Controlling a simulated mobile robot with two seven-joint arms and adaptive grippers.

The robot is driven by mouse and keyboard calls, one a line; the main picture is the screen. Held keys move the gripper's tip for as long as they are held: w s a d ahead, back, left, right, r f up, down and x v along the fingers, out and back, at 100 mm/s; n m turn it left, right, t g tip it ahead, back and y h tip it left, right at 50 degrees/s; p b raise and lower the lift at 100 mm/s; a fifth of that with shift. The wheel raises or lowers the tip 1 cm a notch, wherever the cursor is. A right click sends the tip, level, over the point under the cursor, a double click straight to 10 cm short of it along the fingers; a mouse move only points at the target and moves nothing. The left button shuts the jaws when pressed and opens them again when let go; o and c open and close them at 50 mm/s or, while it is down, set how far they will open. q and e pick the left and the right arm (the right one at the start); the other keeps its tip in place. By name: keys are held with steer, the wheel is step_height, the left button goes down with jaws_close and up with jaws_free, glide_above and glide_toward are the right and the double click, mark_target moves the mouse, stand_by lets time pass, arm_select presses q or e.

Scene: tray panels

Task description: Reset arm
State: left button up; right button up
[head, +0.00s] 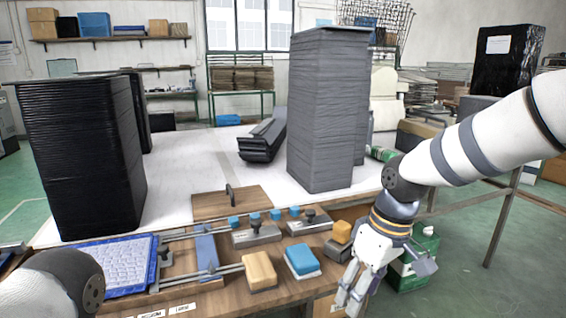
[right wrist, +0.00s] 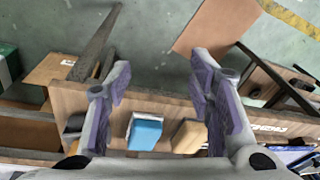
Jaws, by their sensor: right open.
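My right gripper (head: 362,288) hangs at the front right edge of the wooden workbench (head: 215,291), fingers pointing down. In the right wrist view its two fingers (right wrist: 160,75) are spread apart with nothing between the tips. A blue-topped block (head: 301,260) and a tan block (head: 259,271) lie on the bench left of it; the right wrist view shows the blue block (right wrist: 144,131) and tan block (right wrist: 189,136) beyond the finger gap. Only a rounded link of my left arm shows at lower left; the left gripper is out of view.
A tall grey panel stack (head: 325,110) and a black stack (head: 85,155) stand on the white table (head: 205,165). A blue-and-white panel (head: 125,264) lies at bench left. A green-and-white container (head: 418,248) stands beside the right gripper.

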steer(key=s+f+m+g, duration=0.1)
steer(key=s+f+m, duration=0.1)
steer(key=s+f, duration=0.65)
steer(key=s+f+m+g, duration=0.1)
steer(key=s+f, duration=0.4)
steer(key=f, duration=0.6)
steer(key=s+d+f+m, duration=0.1)
steer(key=s+d, duration=0.1)
steer(key=s, duration=0.6)
steer(key=s+d+f+m+h, duration=0.1)
steer(key=s+d+f+m, duration=0.1)
steer(key=s, duration=0.7)
steer(key=s+d+f+m+g+h, duration=0.1)
steer(key=s+d, duration=0.3)
steer(key=s, duration=0.4)
steer(key=shift+s+d+f+m, duration=0.2)
steer(key=shift+s+f+m, duration=0.2)
steer(key=shift+f, duration=0.3)
